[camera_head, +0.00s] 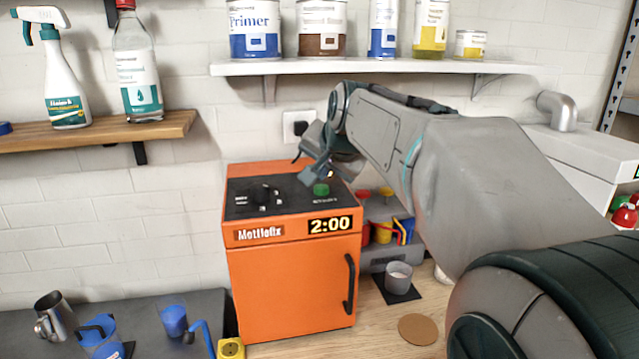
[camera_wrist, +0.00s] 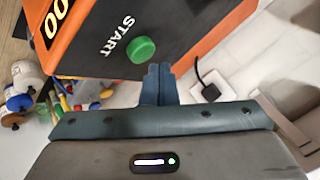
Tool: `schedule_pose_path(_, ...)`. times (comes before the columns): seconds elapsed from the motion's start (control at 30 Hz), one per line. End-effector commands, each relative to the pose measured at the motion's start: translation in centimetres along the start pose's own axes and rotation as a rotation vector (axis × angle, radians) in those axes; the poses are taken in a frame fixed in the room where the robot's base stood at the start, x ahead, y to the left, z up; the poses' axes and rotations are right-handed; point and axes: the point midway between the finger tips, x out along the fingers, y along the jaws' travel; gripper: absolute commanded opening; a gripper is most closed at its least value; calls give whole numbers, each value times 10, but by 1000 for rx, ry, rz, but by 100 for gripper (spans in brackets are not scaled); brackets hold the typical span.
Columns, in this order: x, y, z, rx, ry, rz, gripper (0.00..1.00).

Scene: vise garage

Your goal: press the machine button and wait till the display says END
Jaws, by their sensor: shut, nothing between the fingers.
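The machine is an orange box (camera_head: 290,280) with a black top panel, standing on the wooden bench in the head view. Its display (camera_head: 331,224) reads 2:00. The green button (camera_head: 321,189) is on the right of the top panel; in the wrist view the button (camera_wrist: 140,50) sits beside the word START. My gripper (camera_head: 325,170) is over the machine's back right top, just behind the button. In the wrist view my gripper's fingers (camera_wrist: 158,72) are shut and empty, with their tips close to the button. Whether they touch it cannot be told.
A white shelf (camera_head: 370,68) with several paint cans hangs above the machine. A wooden shelf (camera_head: 100,133) with two bottles is at the left. A plug in a socket (camera_head: 298,126) is behind the machine. Cups and a yellow block (camera_head: 231,348) lie around its base.

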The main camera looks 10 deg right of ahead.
Motion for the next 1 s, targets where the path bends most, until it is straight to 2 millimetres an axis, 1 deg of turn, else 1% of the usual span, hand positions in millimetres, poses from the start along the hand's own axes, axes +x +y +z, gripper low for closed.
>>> schedule_pose_path(0.33, -2, -2, -2, 0, 0, 0, 0)
schedule_pose_path(0.8, -34, -24, -25, 1, 1, -1, 0)
schedule_pose_path(1.0, -35, -25, -26, 1, 0, 0, 0)
